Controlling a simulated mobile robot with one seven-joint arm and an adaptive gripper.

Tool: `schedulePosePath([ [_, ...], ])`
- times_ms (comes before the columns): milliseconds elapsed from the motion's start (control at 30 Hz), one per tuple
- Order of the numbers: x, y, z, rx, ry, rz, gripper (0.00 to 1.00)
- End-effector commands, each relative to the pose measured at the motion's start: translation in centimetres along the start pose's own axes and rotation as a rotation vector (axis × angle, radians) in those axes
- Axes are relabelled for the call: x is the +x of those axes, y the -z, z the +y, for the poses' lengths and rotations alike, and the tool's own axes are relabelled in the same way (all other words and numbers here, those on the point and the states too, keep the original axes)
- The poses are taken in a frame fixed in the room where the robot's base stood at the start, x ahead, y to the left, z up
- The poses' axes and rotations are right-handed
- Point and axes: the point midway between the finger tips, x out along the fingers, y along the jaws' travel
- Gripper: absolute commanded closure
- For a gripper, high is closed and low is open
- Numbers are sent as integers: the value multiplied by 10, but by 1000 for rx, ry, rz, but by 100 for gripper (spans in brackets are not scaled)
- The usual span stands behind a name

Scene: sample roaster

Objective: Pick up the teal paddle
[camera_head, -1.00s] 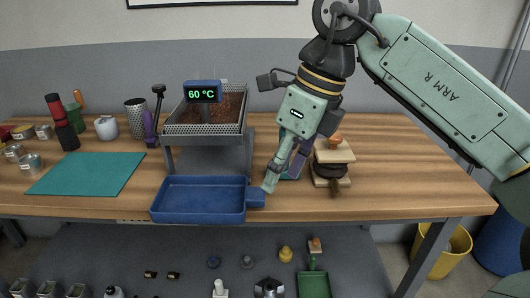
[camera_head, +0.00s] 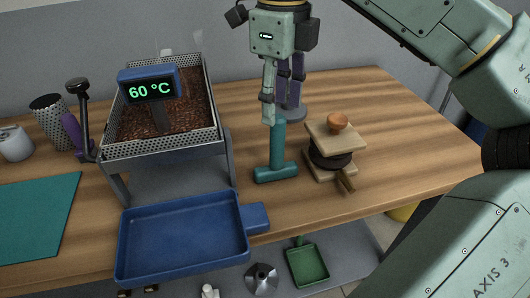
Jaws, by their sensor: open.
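The teal paddle (camera_head: 277,158) stands upright on the wooden table, with a wide flat foot at the bottom and a handle rising from it. My gripper (camera_head: 280,113) points down at the handle's top end. Its jaws are open, with a pale green finger in front and purple fingers behind to the right. The finger tips overlap the top of the handle in this view. I cannot tell whether the handle lies between the fingers or whether they touch it.
A wooden press-like stack with an orange knob (camera_head: 337,122) stands close right. A blue tray (camera_head: 185,240) and the roaster with its 60 °C display (camera_head: 150,88) are left. The table's right side is clear.

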Motion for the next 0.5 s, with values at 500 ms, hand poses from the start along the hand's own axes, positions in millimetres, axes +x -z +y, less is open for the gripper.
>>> schedulePosePath([
  [500,60,0,0,0,-2,0,54],
])
